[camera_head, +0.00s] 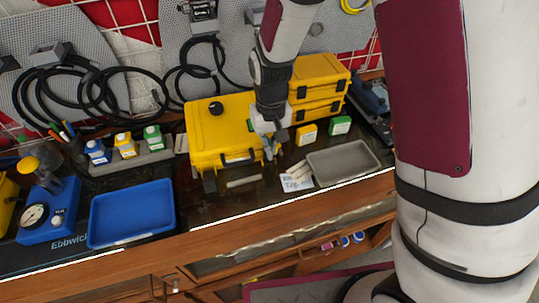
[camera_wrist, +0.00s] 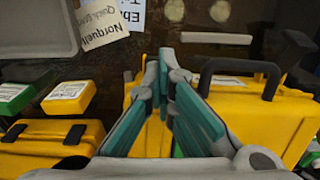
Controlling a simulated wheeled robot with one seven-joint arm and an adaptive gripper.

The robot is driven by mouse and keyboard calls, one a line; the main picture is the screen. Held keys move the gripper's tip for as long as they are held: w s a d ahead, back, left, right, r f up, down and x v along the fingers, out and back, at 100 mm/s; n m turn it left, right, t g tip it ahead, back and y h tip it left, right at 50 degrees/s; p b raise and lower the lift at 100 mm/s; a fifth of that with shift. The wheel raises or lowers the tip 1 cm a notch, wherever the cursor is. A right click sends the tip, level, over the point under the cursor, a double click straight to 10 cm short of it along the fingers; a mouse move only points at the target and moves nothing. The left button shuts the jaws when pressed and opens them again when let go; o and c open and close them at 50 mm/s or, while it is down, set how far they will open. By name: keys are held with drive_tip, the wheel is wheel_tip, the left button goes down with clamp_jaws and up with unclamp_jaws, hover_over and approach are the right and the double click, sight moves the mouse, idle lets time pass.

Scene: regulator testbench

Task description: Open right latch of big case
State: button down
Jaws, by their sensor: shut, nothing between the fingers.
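The big yellow case (camera_head: 215,135) stands on the bench in the head view, lid down, with a dark handle on its front. My gripper (camera_head: 270,150) points down at the case's front right corner. In the wrist view the yellow case (camera_wrist: 275,118) fills the right side and its dark handle (camera_wrist: 240,66) is right of my fingers. My gripper (camera_wrist: 163,70) is shut with nothing between its teal-padded fingers. The fingertips are at the case's front edge. The right latch is mostly hidden by the fingers; I cannot tell its position or whether they touch it.
Two stacked smaller yellow cases (camera_head: 318,80) stand behind right. A grey tray (camera_head: 345,160), paper labels (camera_head: 297,183) and small yellow (camera_head: 306,134) and green (camera_head: 340,125) boxes lie to the right. A blue tray (camera_head: 130,212) is at left. A pale bar (camera_head: 243,181) lies before the case.

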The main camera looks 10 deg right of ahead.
drive_tip(key=shift+s+d+f, duration=0.15)
drive_tip(key=shift+s+f, duration=0.4)
drive_tip(key=shift+f, duration=0.25)
drive_tip(key=shift+s+d+f, duration=0.15)
drive_tip(key=shift+s+f, duration=0.4)
drive_tip(key=shift+f, duration=0.2)
drive_tip(key=shift+w+a+f, duration=0.15)
drive_tip(key=shift+w+f, duration=0.3)
drive_tip(key=shift+w, duration=0.05)
drive_tip(key=shift+s+r, duration=0.25)
drive_tip(key=shift+s+p, duration=0.1)
drive_tip(key=shift+p, duration=0.2)
drive_tip(key=shift+s, duration=0.15)
drive_tip(key=shift+s+r, duration=0.1)
drive_tip(key=shift+s+r+p, duration=0.65)
drive_tip(key=shift+r+p, duration=0.25)
drive_tip(key=shift+p, duration=0.05)
wheel_tip(320, 180, up, 7)
drive_tip(key=p, duration=0.3)
